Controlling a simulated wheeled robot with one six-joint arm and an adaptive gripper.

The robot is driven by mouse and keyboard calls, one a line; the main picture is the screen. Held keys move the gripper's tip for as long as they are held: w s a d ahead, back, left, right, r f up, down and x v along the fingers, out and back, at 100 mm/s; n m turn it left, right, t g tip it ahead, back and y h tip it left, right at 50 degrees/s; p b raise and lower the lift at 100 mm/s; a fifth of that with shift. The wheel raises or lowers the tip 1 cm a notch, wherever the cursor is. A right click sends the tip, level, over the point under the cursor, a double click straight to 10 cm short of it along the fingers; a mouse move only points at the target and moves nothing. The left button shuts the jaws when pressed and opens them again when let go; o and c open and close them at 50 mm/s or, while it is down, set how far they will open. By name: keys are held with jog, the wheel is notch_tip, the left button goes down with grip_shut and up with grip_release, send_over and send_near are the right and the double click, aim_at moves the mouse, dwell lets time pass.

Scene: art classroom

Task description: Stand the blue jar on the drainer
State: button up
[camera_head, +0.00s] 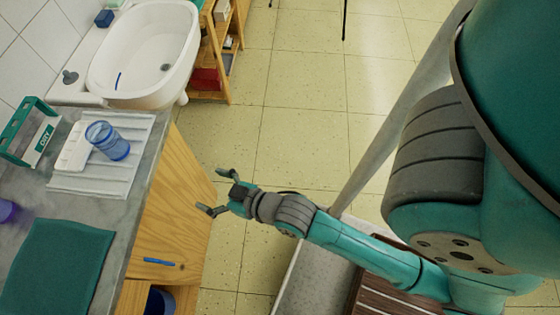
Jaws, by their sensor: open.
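The blue jar (116,149) is see-through and appears to stand upright, its open mouth toward the upper left. It is on the white ridged drainer (115,181), which lies on the grey counter at the left. My gripper (208,190) is open and empty, with its fingers spread toward the left. It is to the right of the drainer, apart from the jar, and shows over the floor just beyond the counter's edge.
A green rack (20,128) with a DRY sign (44,138) stands left of the drainer. A white sink (135,65) is behind. A green cloth (58,268) and a purple object (8,211) are at the near left. Tiled floor (300,90) lies open behind my gripper.

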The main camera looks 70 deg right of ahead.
jog(key=s+f+v, duration=0.1)
jog(key=f+v, duration=0.2)
jog(key=v, duration=1.9)
jog(key=shift+s+a, duration=0.25)
jog(key=shift+a, duration=0.05)
jog(key=shift+f, duration=0.1)
